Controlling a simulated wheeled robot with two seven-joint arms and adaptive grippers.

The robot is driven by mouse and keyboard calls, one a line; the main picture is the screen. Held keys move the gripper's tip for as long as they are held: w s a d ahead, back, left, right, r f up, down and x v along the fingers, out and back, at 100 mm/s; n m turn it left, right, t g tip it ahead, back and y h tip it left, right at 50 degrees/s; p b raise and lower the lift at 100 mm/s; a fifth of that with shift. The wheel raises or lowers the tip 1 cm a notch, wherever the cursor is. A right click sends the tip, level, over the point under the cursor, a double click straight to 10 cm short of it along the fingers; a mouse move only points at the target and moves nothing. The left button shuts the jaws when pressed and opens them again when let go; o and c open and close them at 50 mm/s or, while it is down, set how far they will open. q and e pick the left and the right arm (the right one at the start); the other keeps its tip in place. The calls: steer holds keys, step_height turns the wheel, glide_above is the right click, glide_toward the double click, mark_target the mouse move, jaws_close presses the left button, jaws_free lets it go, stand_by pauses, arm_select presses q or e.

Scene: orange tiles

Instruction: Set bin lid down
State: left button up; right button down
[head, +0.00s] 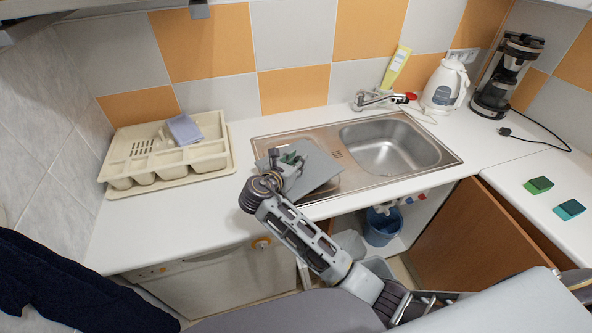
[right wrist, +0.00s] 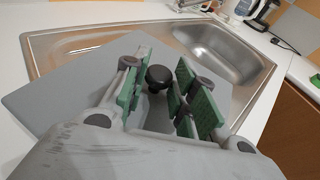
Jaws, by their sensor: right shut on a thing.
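The bin lid (head: 320,168) is a flat grey rectangular plate with a black knob (right wrist: 160,76) in its middle. In the head view it is over the left part of the steel sink unit, tilted in the picture. In the right wrist view the lid (right wrist: 70,90) spreads out beyond the fingers and covers part of the sink. My right gripper (head: 291,159) is shut on the lid's knob, its green-padded fingers (right wrist: 165,95) on either side of it. I cannot tell whether the lid touches the sink unit. My left gripper is not in view.
The sink basin (head: 392,148) and tap (head: 372,97) are right of the lid. A cream dish rack (head: 172,164) stands left. A kettle (head: 444,86), coffee maker (head: 507,77) and two sponges (head: 538,185) are at right. A blue bucket (head: 382,228) sits below in the open cupboard.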

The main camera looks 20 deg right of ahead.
steer(key=shift+f, duration=0.1)
steer(key=shift+f, duration=1.8)
steer(key=c, duration=1.1)
jaws_free()
steer(key=shift+c, duration=0.2)
steer(key=v, duration=1.2)
steer(key=shift+s, duration=0.1)
